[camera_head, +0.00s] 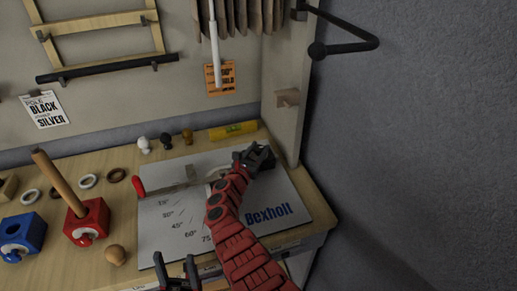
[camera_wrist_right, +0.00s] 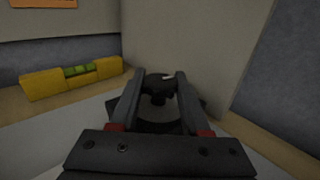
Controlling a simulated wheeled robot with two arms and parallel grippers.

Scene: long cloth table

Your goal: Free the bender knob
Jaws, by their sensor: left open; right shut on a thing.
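The bender is a grey plate (camera_head: 180,225) with an angle scale and the name Bexholt, lying on the wooden table. Its lever has a red grip (camera_head: 139,188) at the plate's left side. My right gripper (camera_head: 257,153) is over the plate's far right corner. In the right wrist view its fingers (camera_wrist_right: 157,88) are shut on a dark round knob (camera_wrist_right: 159,83). The arm hides much of the plate's middle, and the knob's base is hard to see. My left gripper (camera_head: 176,268) is open and empty at the table's front edge.
A yellow spirit level (camera_head: 233,131) lies behind the plate, beside several small knobs (camera_head: 165,140). A red block (camera_head: 88,222) with a wooden rod, a blue block (camera_head: 22,235) and a wooden ball (camera_head: 115,255) stand left. An upright panel (camera_head: 290,125) is close behind my right gripper.

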